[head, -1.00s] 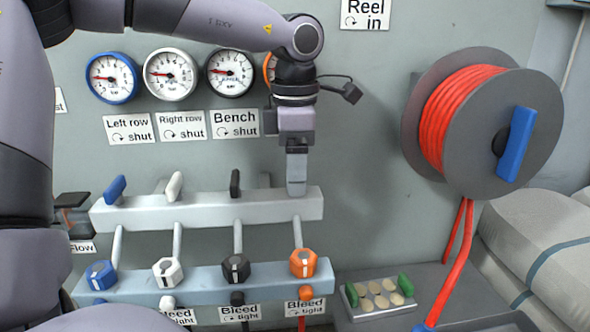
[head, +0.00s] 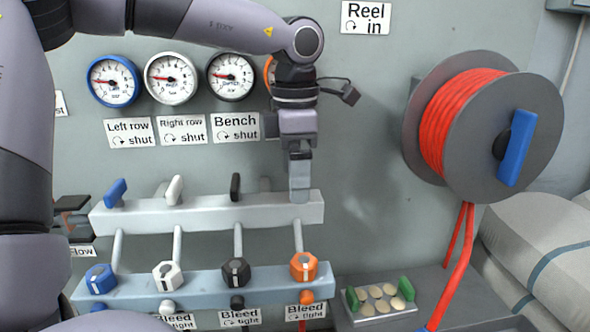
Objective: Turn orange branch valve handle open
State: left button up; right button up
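My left gripper (head: 299,185) points down at the right end of the upper grey manifold bar (head: 210,212). Its fingers look close together and hide the handle of the orange branch, so I cannot tell whether they hold it. The blue (head: 115,192), white (head: 174,188) and black (head: 235,186) valve handles stand on the bar to the left. An orange knob (head: 304,267) sits below on the light blue lower bar (head: 205,283). An orange-rimmed gauge (head: 268,72) is mostly hidden behind my wrist. My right gripper is not in view.
A grey reel with red hose (head: 455,120) and a blue handle (head: 517,147) is on the wall at right. A tray (head: 378,302) with several tan discs and green ends is at lower right. Blue (head: 100,278), white (head: 167,275) and black (head: 236,271) knobs line the lower bar.

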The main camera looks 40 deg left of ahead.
pick_arm(q)
jog(key=shift+r+p, duration=0.35)
jog(key=shift+r, duration=3.25)
